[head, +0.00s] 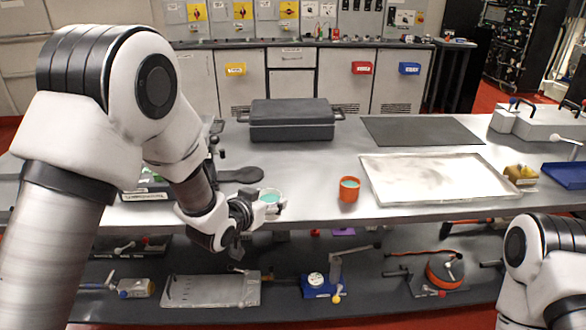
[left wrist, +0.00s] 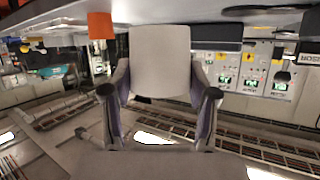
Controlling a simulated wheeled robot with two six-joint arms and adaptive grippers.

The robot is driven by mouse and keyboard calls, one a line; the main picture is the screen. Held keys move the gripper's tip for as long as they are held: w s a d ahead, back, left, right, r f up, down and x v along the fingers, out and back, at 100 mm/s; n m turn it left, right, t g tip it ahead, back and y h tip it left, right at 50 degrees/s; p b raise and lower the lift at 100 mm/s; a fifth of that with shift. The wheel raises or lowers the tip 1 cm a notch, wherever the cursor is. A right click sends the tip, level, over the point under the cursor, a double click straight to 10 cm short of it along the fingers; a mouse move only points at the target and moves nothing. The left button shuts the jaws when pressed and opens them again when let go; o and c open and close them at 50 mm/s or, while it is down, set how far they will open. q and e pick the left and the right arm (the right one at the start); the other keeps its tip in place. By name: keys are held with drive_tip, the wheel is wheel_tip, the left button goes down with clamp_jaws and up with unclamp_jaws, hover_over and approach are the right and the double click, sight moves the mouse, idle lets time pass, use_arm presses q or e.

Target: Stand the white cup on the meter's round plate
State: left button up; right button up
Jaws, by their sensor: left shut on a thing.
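My left gripper (head: 262,210) is shut on the white cup (head: 271,194) near the table's front edge. The cup has a teal inside or contents in the head view. In the left wrist view, which looks upside down, the white cup (left wrist: 161,55) sits between the two fingers of the left gripper (left wrist: 160,78). I cannot clearly make out the meter's round plate. A green and white device (head: 150,192) is partly hidden behind my left arm. On the lower shelf a blue device (head: 322,287) carries a small round white part. My right gripper is out of view.
An orange cup (head: 348,190) stands right of the white cup; it also shows in the left wrist view (left wrist: 101,26). A white tray (head: 435,178) lies right of it. A dark case (head: 291,120) stands behind.

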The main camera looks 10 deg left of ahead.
use_arm(q)
drive_tip(key=shift+s+d+f+p, duration=0.1)
drive_tip(key=shift+f+p, duration=0.1)
drive_tip(key=shift+p, duration=0.15)
drive_tip(key=s+f+n+y+p, duration=0.2)
drive_tip(key=s+f+p, duration=0.4)
drive_tip(key=s, duration=0.3)
drive_tip(key=w+r+b, duration=0.2)
drive_tip(key=w, duration=0.1)
drive_tip(key=w+r+m+h+b, duration=0.1)
drive_tip(key=w+r+b, duration=0.1)
drive_tip(key=w, duration=0.1)
drive_tip(key=w+r+m+h+b, duration=0.1)
drive_tip(key=w+b, duration=0.2)
drive_tip(key=shift+w+r, duration=0.2)
drive_tip(key=shift+r, duration=0.45)
